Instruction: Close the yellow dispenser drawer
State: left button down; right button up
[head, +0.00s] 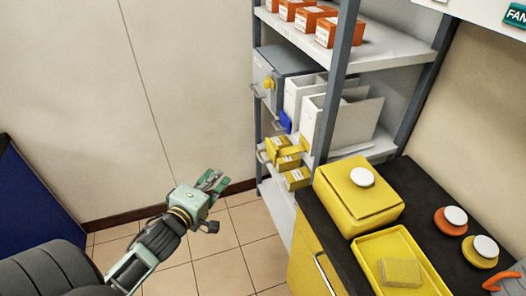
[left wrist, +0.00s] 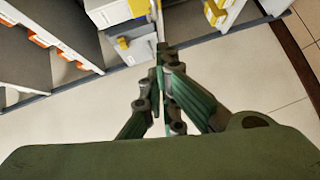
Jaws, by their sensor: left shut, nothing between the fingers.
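White file holders (head: 342,118) stand beside the drawer, and orange boxes (head: 340,32) sit on the shelf above. A dark counter (head: 419,208) with a yellow box (head: 358,195) and a yellow tray (head: 365,247) lies at right. The tiled floor (head: 239,232) around my gripper is clear.

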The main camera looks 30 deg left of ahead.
aim_at(278, 149)
pick_arm(q)
jog(key=d+p+x, duration=0.2)
jog(key=d+x, duration=0.1)
jog(key=x, duration=0.9)
jog(key=shift+w, duration=0.4)
jog(key=shift+r, duration=0.15)
jog(key=w+d, duration=0.2)
jog(key=w, duration=0.1)
jog(key=w+d+b, duration=0.1)
jog(key=w+d, duration=0.2)
jog(key=w+d+b, duration=0.1)
jog(key=w+d, duration=0.1)
jog(key=w, duration=0.1)
jog(key=shift+d, duration=0.35)
jog(key=shift+s+r, duration=0.1)
